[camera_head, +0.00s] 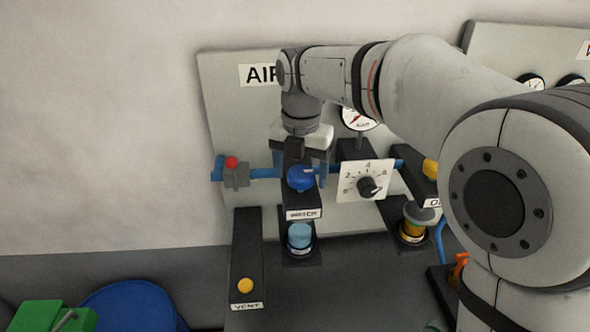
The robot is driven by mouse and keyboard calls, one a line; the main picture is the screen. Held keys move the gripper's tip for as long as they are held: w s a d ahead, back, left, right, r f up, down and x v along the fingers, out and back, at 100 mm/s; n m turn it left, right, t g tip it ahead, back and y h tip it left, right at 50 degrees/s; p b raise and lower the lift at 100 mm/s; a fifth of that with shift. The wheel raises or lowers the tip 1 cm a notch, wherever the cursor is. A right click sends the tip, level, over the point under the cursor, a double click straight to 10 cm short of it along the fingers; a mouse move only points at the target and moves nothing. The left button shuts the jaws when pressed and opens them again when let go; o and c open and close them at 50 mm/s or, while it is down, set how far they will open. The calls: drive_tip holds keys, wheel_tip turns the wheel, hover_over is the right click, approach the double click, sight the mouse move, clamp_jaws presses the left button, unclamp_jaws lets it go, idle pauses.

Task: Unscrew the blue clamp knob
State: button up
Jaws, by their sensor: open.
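The blue clamp knob (301,179) sits on a dark block on the AIR panel, above a white label too small to read for certain. My gripper (302,168) points down just above and behind the knob in this view. Its jaws are open, with grey fingers showing to the left and right of the dark block. I cannot tell whether the fingers touch the knob or how far they reach around it. My gripper and wrist hide part of the panel behind.
A red-knobbed valve (232,164) on a blue pipe is at left, and a numbered dial (368,187) at right. Below are a light-blue cup (300,236), an orange one (412,230) and a VENT bracket (246,262). My arm fills the right side. The upper left wall is bare.

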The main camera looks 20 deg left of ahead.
sight(301, 172)
wheel_tip(301, 172, up, 8)
drive_tip(key=shift+f+b, duration=0.1)
drive_tip(key=shift+b, duration=0.45)
